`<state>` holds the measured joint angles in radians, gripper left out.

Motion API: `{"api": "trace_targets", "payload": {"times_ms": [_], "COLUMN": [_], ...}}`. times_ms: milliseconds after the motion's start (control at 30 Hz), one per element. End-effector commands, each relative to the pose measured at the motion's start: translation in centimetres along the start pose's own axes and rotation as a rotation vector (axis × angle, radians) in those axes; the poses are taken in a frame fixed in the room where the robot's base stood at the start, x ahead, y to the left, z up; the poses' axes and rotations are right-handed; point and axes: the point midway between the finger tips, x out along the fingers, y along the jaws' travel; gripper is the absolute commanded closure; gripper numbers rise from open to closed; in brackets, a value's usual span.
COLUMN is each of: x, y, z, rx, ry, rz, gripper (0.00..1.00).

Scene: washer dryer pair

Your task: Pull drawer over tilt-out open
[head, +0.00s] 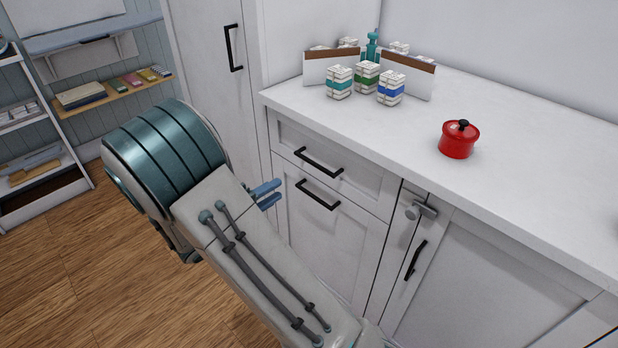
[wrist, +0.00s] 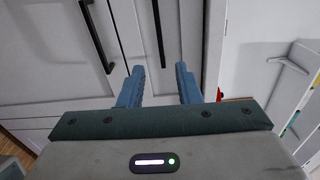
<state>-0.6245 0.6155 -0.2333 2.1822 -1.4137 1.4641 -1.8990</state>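The drawer (head: 345,165) is a white front under the counter, with a black bar handle (head: 318,160). It looks shut. The tilt-out front (head: 325,235) is directly below, with its own black handle (head: 317,194), and also looks shut. My gripper (head: 268,194) has two blue fingers, apart and empty, left of both handles in the head view. In the wrist view my gripper (wrist: 160,82) is open. The drawer handle (wrist: 158,33) lines up with the gap between the fingertips but appears beyond them. The tilt-out handle (wrist: 97,35) is left of the fingers there.
The white counter (head: 530,170) holds a red pot (head: 458,141) and several small boxes (head: 366,76). A cabinet door (head: 480,285) with a latch (head: 420,209) is to the right. A tall cabinet (head: 215,70) stands left. Wood floor (head: 90,270) is open at left.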

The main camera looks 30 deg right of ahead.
Motion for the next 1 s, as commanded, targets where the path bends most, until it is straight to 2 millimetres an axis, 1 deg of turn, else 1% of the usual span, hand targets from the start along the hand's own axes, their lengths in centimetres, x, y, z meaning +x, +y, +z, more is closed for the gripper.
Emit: {"api": "trace_targets", "payload": {"times_ms": [33, 133, 233, 367, 600, 700, 833, 1000], "x": [-0.1, 0.4, 1.7, 4.3, 9.4, 11.1, 12.6, 13.5], "y": [0.5, 0.5, 0.5, 0.5, 0.4, 0.3, 0.2, 0.2], "z": [0.3, 0.6, 0.6, 0.6, 0.8, 0.8, 0.9, 0.9], "rx": [-0.025, -0.046, -0.047, -0.045, -0.042, -0.044, -0.043, -0.043], "ry": [-0.015, -0.026, -0.024, -0.021, -0.021, -0.023, -0.023, -0.025], "rz": [-0.014, -0.025, -0.025, -0.023, -0.022, -0.022, -0.022, -0.021], "gripper": [0.69, 0.69, 0.69, 0.69, 0.69, 0.69, 0.69, 0.69]}}
